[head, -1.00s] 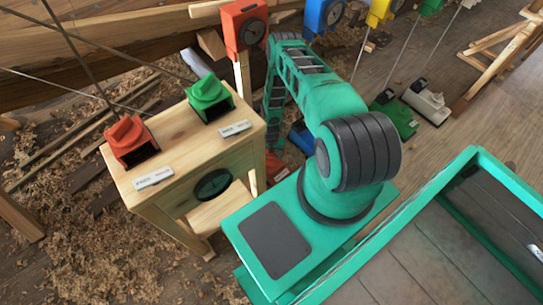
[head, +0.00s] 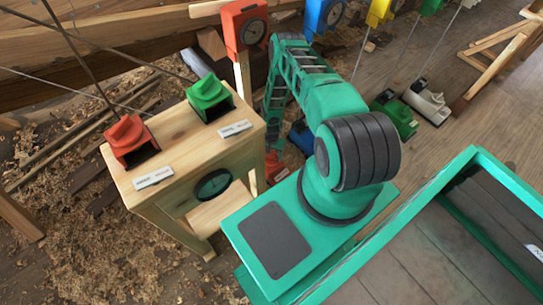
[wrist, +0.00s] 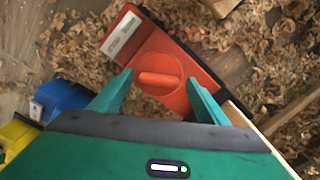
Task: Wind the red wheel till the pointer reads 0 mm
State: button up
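The red wheel (wrist: 160,79) is a round red disc with a raised grip bar across it, on top of a red box (wrist: 190,100) with a white label. My gripper (wrist: 159,77) is open, with one green fingertip on each side of the wheel. I cannot tell whether the fingers touch it. In the head view the red box (head: 275,168) shows only partly, low behind my arm, and my gripper is hidden. A red gauge (head: 245,27) with a dark round dial stands on a wooden post; its pointer is too small to read.
A wooden stand (head: 185,150) carries a red unit (head: 130,140) and a green unit (head: 209,98). Blue (head: 325,14) and yellow (head: 379,11) gauges hang right of the red one. Blue (wrist: 62,98) and yellow (wrist: 17,135) boxes lie left in the wrist view. Shavings cover the floor.

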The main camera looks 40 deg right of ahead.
jog(key=shift+r, duration=0.1)
notch_tip(320, 180, up, 10)
jog(key=shift+r, duration=0.25)
dwell(0.5)
